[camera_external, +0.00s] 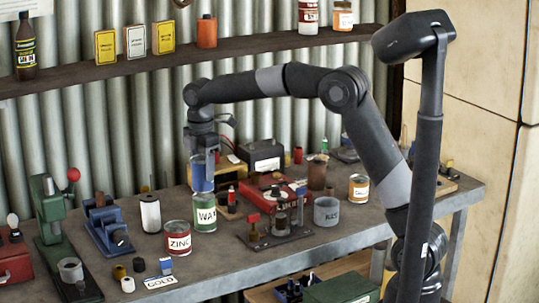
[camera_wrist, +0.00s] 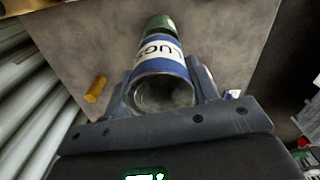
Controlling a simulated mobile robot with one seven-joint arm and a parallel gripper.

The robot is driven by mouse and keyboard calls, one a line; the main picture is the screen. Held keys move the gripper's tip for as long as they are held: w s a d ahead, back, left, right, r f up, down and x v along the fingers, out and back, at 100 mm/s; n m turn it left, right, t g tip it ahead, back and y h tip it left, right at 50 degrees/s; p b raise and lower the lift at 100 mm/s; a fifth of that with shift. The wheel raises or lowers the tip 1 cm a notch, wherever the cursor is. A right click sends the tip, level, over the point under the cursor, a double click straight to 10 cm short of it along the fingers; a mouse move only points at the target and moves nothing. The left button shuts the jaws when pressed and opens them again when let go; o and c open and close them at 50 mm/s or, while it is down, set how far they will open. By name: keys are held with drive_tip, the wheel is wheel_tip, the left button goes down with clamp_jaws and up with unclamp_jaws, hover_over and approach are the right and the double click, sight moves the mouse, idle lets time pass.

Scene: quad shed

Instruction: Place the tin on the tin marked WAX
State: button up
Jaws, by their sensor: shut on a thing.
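My gripper (camera_external: 203,163) points down, shut on a tin (camera_external: 203,183) with a blue and white label. In the wrist view the held tin (camera_wrist: 162,72) sits between the fingers, its grey round end facing the camera and part of its lettering showing. The green-labelled tin marked WAX (camera_external: 205,214) stands upright on the workbench directly below the held tin in the external view. A green rounded edge (camera_wrist: 160,22), probably the WAX tin, shows just past the held tin in the wrist view. I cannot tell whether the two tins touch.
The ZINC tin (camera_external: 178,240) stands close in front left of the WAX tin. A white spool (camera_external: 150,214) is left, a red box (camera_external: 270,188) behind right, and a grey tin (camera_external: 327,211) farther right. A GOLD card (camera_external: 160,282) lies near the bench's front edge.

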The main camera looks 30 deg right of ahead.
drive_tip(key=shift+f, duration=0.9)
drive_tip(key=o, duration=1.2)
drive_tip(key=shift+f, duration=0.15)
drive_tip(key=shift+c, duration=0.2)
